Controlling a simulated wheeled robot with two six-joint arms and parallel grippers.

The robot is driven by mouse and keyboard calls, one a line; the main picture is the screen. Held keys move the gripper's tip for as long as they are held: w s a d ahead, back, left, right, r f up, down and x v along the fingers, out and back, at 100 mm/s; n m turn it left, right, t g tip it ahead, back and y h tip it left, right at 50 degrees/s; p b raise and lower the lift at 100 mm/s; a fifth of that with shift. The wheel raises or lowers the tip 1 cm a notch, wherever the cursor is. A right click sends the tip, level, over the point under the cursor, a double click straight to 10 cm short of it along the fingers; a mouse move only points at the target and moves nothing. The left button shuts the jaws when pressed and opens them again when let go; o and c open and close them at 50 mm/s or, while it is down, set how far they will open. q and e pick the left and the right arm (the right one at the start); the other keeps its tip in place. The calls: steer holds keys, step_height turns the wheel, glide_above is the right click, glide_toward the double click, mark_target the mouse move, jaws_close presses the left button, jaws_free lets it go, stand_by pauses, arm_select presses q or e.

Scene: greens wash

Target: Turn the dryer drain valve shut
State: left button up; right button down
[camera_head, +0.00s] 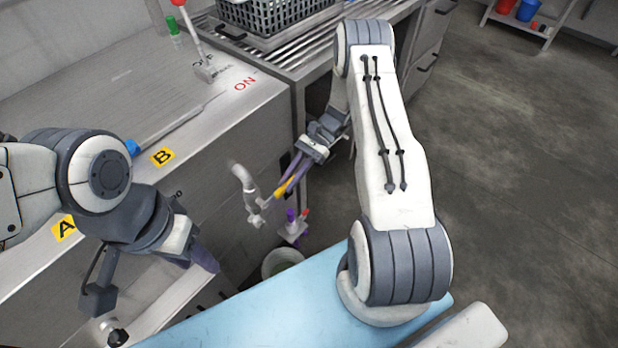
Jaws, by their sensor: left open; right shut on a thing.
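The drain valve (256,211) is a pale metal fitting at the lower end of a bent drain pipe (243,175) on the front of the steel cabinet. A yellow valve handle (283,189) sticks out from it, up and to the right. My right gripper (288,178), with purple fingers, is shut on the yellow handle from above right. Its fingers hide part of the handle. My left gripper (203,258) is at the lower left, open and empty, apart from the valve.
A bucket (284,260) stands below the valve, near purple and red-tipped items (293,226). A grey basket (275,15) is at the back.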

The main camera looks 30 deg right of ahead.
arm_select(q)
steer(key=shift+d+f, duration=0.15)
steer(key=shift+d, duration=0.25)
arm_select(e)
steer(key=shift+f, duration=0.15)
steer(key=c, duration=0.8)
jaws_free()
steer(key=shift+c, duration=0.2)
arm_select(q)
steer(key=shift+f, duration=0.15)
arm_select(e)
steer(key=v, duration=1)
steer(key=shift+d, duration=0.3)
steer(key=shift+w+a, duration=0.1)
